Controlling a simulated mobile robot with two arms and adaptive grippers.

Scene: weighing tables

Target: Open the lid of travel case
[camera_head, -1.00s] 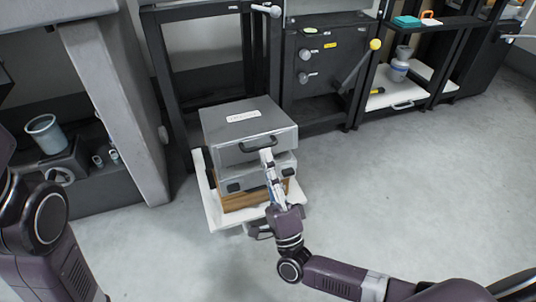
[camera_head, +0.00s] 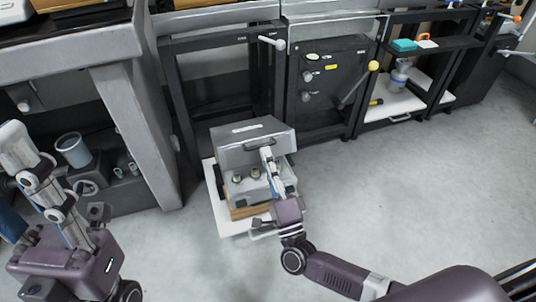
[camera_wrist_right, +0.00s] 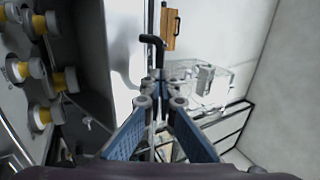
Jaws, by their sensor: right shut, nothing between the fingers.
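The grey travel case (camera_head: 284,187) sits on a wooden box, with its lid (camera_head: 243,150) raised and tilted back. The black handle (camera_head: 258,145) is on the lid's front face. Several weights (camera_head: 238,178) show inside the case, and weights with yellow bands (camera_wrist_right: 58,82) fill the left of the right wrist view. My right gripper (camera_head: 267,155) is shut and empty at the lid's front, by the handle. Its fingertips (camera_wrist_right: 160,93) are close to a dark bent bar; contact is unclear. My left gripper (camera_head: 22,150) is raised at the far left; its fingertips are unclear.
The wooden box (camera_head: 242,213) stands on a white platform (camera_head: 222,222). A grey bench with a pale bucket (camera_head: 72,150) below is at left. Black racks stand behind, with a lever (camera_head: 374,66) and a white shelf (camera_head: 385,108). The floor at right is clear.

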